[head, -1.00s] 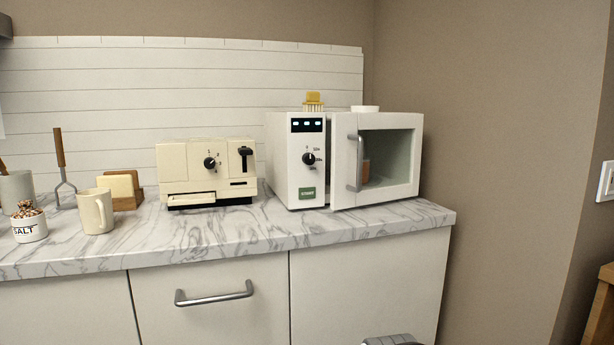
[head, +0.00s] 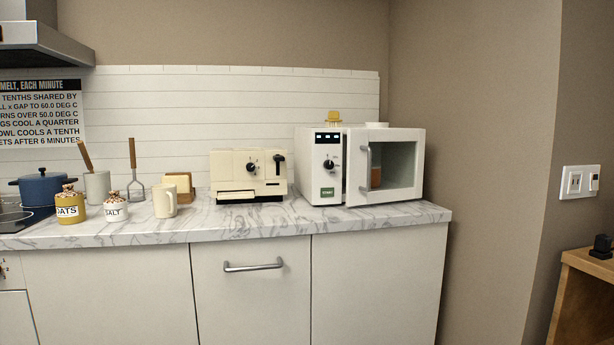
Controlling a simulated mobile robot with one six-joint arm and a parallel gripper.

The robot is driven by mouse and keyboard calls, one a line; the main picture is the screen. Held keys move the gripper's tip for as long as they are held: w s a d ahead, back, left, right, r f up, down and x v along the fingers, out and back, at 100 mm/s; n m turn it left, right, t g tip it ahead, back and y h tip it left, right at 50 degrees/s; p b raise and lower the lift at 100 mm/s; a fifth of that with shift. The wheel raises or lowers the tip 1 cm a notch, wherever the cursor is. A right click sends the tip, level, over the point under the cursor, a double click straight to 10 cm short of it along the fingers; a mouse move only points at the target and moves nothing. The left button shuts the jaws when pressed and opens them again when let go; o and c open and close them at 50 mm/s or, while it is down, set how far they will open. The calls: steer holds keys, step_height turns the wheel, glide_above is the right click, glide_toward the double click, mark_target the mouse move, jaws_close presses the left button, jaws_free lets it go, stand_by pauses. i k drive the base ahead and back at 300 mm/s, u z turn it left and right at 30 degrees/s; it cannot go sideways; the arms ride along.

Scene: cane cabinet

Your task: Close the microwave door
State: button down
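The white microwave (head: 329,165) stands at the right end of the marble counter. Its control panel with a dark display and a knob is on the left. The microwave door (head: 409,134) has a window and a vertical grey handle (head: 365,175) near its left edge. The door appears slightly ajar, with its handle side standing a little forward of the control panel. My gripper is not in view.
A yellow brush (head: 333,117) and a white dish (head: 376,125) sit on top of the microwave. A drawer handle (head: 253,267) sticks out below the counter. A wooden table (head: 590,262) stands at right. Floor is not visible.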

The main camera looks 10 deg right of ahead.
mark_target(359, 159)
steer(key=u, duration=0.1)
steer(key=i, duration=1)
